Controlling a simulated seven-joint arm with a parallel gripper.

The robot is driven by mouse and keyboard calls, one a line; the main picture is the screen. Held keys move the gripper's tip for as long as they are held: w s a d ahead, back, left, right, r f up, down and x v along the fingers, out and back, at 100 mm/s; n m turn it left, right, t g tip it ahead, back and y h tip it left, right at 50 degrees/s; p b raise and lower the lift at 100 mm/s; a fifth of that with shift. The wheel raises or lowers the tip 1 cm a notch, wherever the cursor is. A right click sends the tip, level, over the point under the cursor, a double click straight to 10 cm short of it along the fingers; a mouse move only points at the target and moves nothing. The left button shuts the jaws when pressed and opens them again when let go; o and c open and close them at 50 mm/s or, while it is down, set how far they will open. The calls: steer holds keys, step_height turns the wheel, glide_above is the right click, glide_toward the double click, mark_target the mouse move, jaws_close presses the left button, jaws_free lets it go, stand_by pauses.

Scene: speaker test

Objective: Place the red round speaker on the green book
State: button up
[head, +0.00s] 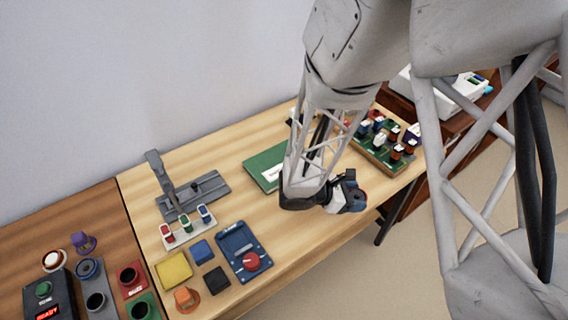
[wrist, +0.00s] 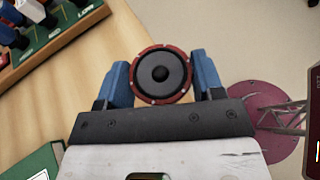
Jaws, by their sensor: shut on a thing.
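The red round speaker (wrist: 161,76) has a red rim and a dark grey cone. In the wrist view it sits between the two blue fingers of my gripper (wrist: 160,82), which is shut on it. In the head view my gripper (head: 349,194) is near the table's front edge, right of the green book, and the speaker is mostly hidden there. The green book (head: 262,162) lies flat on the table with a white label, partly hidden behind my arm. Its corner shows in the wrist view (wrist: 35,165), at lower left, apart from the speaker.
A green-based rack (head: 370,156) with several coloured parts stands right of the book. A grey press stand (head: 196,192), a small switch rack (head: 188,228) and a blue box with a red knob (head: 240,248) lie to the left. The table's front edge is close to my gripper.

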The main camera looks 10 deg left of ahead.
steer(key=a+n+t+y, duration=0.1)
steer(key=a, duration=0.1)
steer(key=a+r+n+t+y, duration=0.1)
steer(key=a+n+t, duration=0.1)
steer(key=a, duration=0.1)
steer(key=a+n+t, duration=0.1)
steer(key=a, duration=0.1)
steer(key=shift+w+a+r+n+t+y, duration=0.2)
steer(key=shift+w+a+n+t+y, duration=0.15)
steer(key=shift+a+n+t+y, duration=0.05)
steer(key=s+a+r+n+t+y, duration=0.1)
steer(key=a+n+t+y, duration=0.2)
steer(key=a, duration=0.5)
steer(key=shift+s+a+n+y, duration=0.3)
steer(key=shift+a+n+y, duration=0.1)
steer(key=shift+n+y, duration=0.6)
steer(key=shift+w+r, duration=0.1)
glide_above(278, 164)
steer(key=shift+w+f, duration=0.15)
steer(key=shift+f, duration=0.6)
steer(key=shift+f, duration=1.75)
steer(key=shift+f, duration=0.1)
